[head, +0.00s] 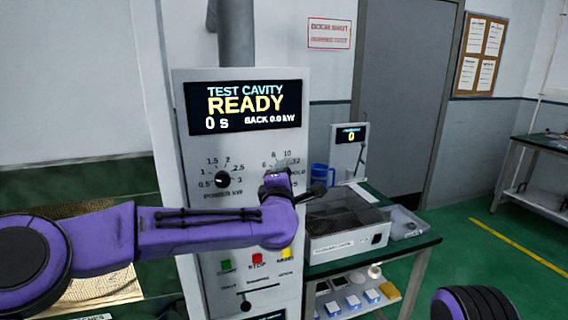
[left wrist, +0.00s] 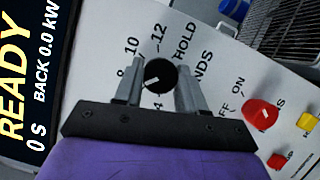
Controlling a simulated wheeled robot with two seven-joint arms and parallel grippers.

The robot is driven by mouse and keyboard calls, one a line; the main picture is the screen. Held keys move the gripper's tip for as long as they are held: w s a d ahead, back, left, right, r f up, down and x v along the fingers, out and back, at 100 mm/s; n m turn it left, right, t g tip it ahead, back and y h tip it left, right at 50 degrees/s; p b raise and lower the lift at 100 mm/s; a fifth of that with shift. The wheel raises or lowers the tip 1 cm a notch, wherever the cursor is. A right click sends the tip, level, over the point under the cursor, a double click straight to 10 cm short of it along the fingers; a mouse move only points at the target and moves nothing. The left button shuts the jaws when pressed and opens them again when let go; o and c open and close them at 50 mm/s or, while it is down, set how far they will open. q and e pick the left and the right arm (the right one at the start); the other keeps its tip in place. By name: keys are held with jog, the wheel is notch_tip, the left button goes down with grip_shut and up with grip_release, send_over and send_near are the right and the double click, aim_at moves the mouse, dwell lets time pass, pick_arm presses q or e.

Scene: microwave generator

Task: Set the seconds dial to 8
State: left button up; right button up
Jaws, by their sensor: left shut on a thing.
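The seconds dial (left wrist: 157,77) is a round black knob with a short white pointer mark, on the white panel in the left wrist view. Around it are printed 10, 12 and HOLD; the lower numbers are partly hidden by my gripper. My left gripper (left wrist: 158,82) has one finger on each side of the knob and is shut on it. The pointer mark slants toward the lower left of that view, near the partly covered numbers; I cannot tell its exact value. In the head view my left gripper (head: 277,180) covers most of the dial. The display (head: 244,107) reads READY, 0 s, BACK 0.0 kW.
The power dial (head: 222,180) is left of the seconds dial. Green, red (head: 257,259) and yellow buttons and a slider sit below. A bench (head: 412,243) with a wire-topped box (head: 345,220) and blue mug (head: 319,175) stands at right.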

pick_arm(q)
jog(key=shift+r+m+g+p, duration=0.15)
jog(key=shift+m+g+p, duration=0.55)
jog(key=shift+m+p, duration=1.55)
jog(key=shift+n+p, duration=0.25)
jog(key=shift+p, duration=0.05)
jog(key=o, duration=1.1)
jog(key=shift+d, duration=0.1)
